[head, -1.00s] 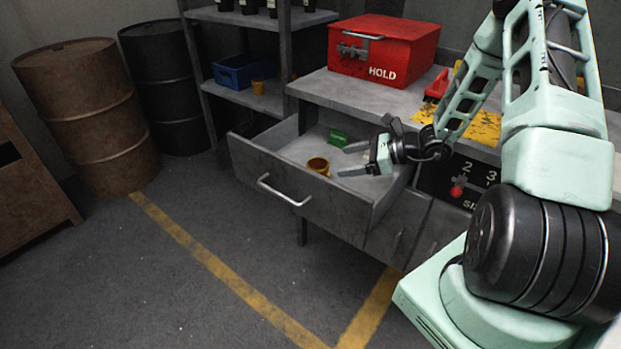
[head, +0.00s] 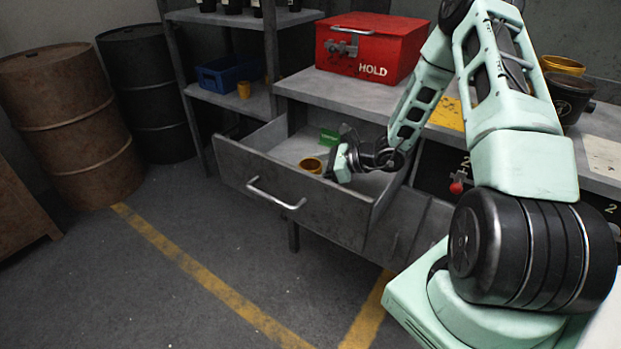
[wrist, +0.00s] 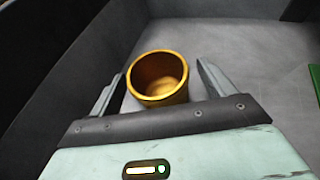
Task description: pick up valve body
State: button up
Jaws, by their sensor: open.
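The valve body, taken to be the hollow brass-coloured cylinder (head: 311,165), stands upright in the open drawer (head: 262,160). In the wrist view the cylinder (wrist: 158,77) shows its open top, between the two fingers of my gripper (wrist: 160,85). The fingers are open on either side of it, with a gap visible at least on the right. My gripper (head: 332,163) also shows in the head view, inside the drawer just right of the cylinder. The cylinder's lower near side is partly hidden by the gripper's body.
A green box (head: 329,137) lies in the drawer behind my gripper. The drawer's walls stand close around. Above are the bench top (head: 345,92) and a red HOLD box (head: 368,50).

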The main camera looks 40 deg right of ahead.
jog(key=shift+w+a+f, duration=0.1)
jog(key=shift+w+a, duration=0.1)
jog(key=c, duration=1.3)
jog(key=shift+c, duration=0.2)
